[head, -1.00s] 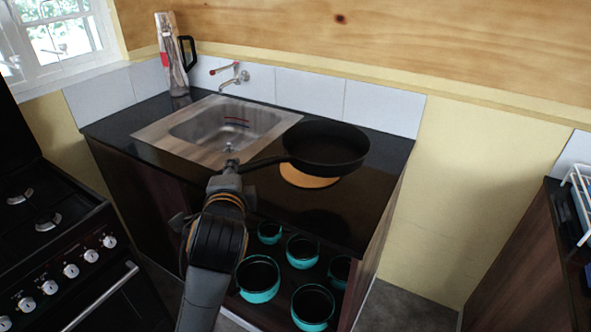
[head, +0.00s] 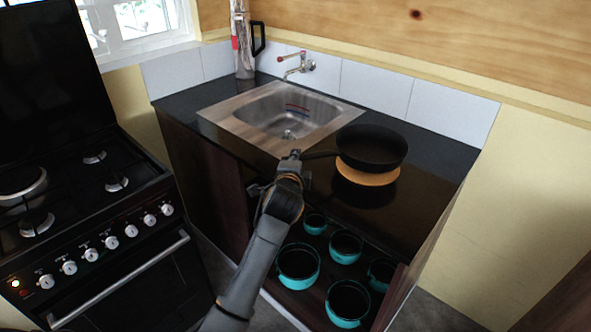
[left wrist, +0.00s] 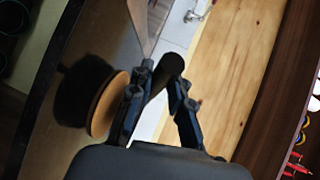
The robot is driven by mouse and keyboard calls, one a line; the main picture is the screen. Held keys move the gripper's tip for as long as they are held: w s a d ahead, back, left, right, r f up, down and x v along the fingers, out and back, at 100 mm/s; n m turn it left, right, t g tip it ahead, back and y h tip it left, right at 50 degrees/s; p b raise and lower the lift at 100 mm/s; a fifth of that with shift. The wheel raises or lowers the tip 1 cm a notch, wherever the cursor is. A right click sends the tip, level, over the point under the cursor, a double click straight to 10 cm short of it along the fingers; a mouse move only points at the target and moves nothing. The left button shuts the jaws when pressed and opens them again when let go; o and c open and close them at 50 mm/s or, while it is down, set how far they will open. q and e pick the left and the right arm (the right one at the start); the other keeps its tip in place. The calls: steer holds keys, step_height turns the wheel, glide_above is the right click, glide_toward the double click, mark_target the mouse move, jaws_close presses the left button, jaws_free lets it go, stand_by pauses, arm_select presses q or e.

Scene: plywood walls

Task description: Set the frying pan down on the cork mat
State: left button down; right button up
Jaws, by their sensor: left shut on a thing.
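The black frying pan (head: 372,146) hangs over the round cork mat (head: 368,178) on the dark counter. The mat's front part shows below the pan and its back is hidden. The pan looks level and close above the mat; I cannot tell whether they touch. My left gripper (head: 293,158) is shut on the pan's handle, left of the pan. In the left wrist view, the dark handle (left wrist: 166,78) lies between the fingers (left wrist: 163,85), with the cork mat (left wrist: 108,105) to their left. My right gripper is in neither view.
The steel sink (head: 285,112) is behind and left of my gripper, with a tap (head: 298,65) at the wall. A flask (head: 243,45) stands at the back corner. Several teal pots (head: 346,245) sit below the counter. A stove (head: 80,200) is at left.

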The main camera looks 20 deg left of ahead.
arm_select(q)
steer(key=shift+f, duration=1.25)
steer(key=c, duration=1.3)
jaws_free()
steer(key=shift+f, duration=0.2)
steer(key=shift+o, duration=0.2)
steer(key=shift+s, duration=0.1)
steer(key=v, duration=1.2)
